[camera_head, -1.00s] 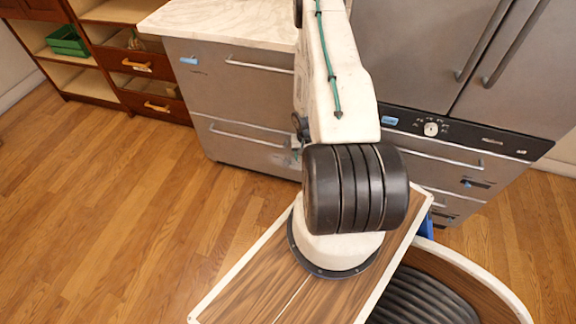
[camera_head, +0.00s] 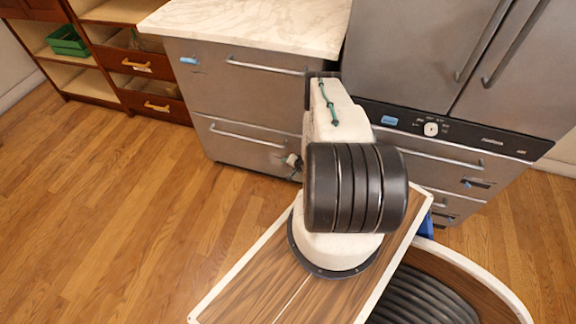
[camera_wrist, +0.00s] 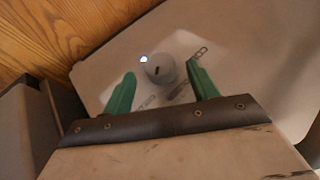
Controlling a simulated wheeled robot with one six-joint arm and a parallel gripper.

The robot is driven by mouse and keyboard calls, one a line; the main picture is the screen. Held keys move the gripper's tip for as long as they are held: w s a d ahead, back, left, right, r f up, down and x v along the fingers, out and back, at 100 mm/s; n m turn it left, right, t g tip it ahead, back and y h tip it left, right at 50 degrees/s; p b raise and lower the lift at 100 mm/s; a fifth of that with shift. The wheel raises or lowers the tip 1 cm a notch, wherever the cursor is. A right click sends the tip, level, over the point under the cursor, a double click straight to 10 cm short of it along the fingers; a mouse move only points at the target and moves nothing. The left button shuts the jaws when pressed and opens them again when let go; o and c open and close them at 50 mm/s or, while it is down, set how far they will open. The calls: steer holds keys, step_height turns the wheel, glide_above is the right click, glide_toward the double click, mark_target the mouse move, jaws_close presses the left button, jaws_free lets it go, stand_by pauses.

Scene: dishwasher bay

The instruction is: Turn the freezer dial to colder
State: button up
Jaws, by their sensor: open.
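In the wrist view, the two green fingers of my gripper (camera_wrist: 161,70) are spread apart. A round grey dial (camera_wrist: 160,68) with a short dark mark shows between their tips on a pale plate (camera_wrist: 178,45) with some blurred lettering. I cannot tell whether the fingers touch it. In the head view, a white round dial (camera_head: 431,129) sits on the black control strip of the steel fridge-freezer (camera_head: 420,60). I cannot tell whether both views show the same dial.
A steel cabinet (camera_head: 230,90) with a marble worktop (camera_head: 250,22) stands left of the fridge-freezer. Wooden shelves with a green crate (camera_head: 68,41) are at the far left. The wooden floor (camera_head: 120,220) is clear on the left.

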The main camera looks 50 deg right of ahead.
steer(key=shift+x, duration=1.5)
steer(key=c, duration=1)
steer(key=shift+w+r+n+g+h, duration=0.15)
steer(key=shift+n+g+h, duration=0.15)
steer(key=shift+g, duration=0.85)
steer(key=shift+w+r+n+g+h, duration=0.15)
steer(key=shift+g+h, duration=0.25)
steer(key=shift+g, duration=0.75)
steer(key=shift+w+g, duration=0.1)
steer(key=shift+g, duration=0.3)
steer(key=o, duration=1)
steer(key=shift+f, duration=0.1)
